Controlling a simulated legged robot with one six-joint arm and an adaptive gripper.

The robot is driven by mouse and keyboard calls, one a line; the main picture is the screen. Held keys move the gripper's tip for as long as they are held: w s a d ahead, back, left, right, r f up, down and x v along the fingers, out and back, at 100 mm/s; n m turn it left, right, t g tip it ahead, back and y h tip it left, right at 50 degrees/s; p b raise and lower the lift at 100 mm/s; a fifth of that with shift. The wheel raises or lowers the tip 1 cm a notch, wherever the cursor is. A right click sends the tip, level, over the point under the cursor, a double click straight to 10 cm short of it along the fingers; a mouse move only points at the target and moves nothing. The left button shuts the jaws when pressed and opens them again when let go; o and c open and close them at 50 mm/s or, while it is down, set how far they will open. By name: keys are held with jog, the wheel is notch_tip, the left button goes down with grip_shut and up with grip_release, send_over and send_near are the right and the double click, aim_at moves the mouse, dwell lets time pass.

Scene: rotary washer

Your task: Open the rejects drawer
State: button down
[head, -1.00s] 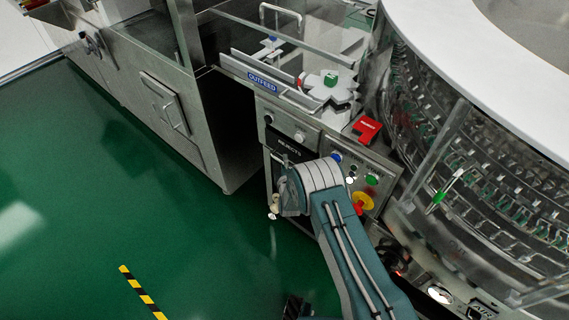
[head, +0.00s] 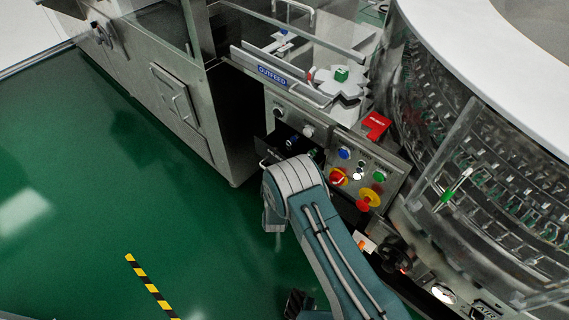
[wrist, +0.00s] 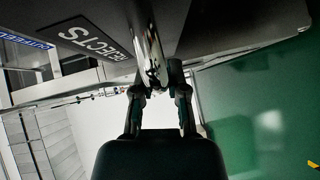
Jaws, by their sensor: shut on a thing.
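The rejects drawer shows in the head view as a dark open box (head: 286,143) below the outfeed, with small bottles (head: 291,142) inside. It stands pulled out from the cabinet. In the wrist view its dark front (wrist: 205,22) bears a REJECTS label (wrist: 92,38). A shiny bar handle (wrist: 149,48) runs down that front. My gripper (wrist: 158,78) is shut on the handle, with a finger on either side. In the head view my arm hides the gripper, the handle and most of the drawer front.
A control panel (head: 367,172) with a red knob and coloured buttons is right of the drawer. A red block (head: 376,125) sits above it. The round washer (head: 480,150) stands at the right.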

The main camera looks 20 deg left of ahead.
jog(key=s+a, duration=0.3)
jog(key=s, duration=0.5)
jog(key=shift+f, duration=0.3)
jog(key=c, duration=0.6)
grip_release()
jog(key=shift+c, duration=0.2)
jog(key=shift+a, duration=0.1)
jog(key=shift+r, duration=0.15)
jog(key=v, duration=1.1)
jog(key=shift+s, duration=0.4)
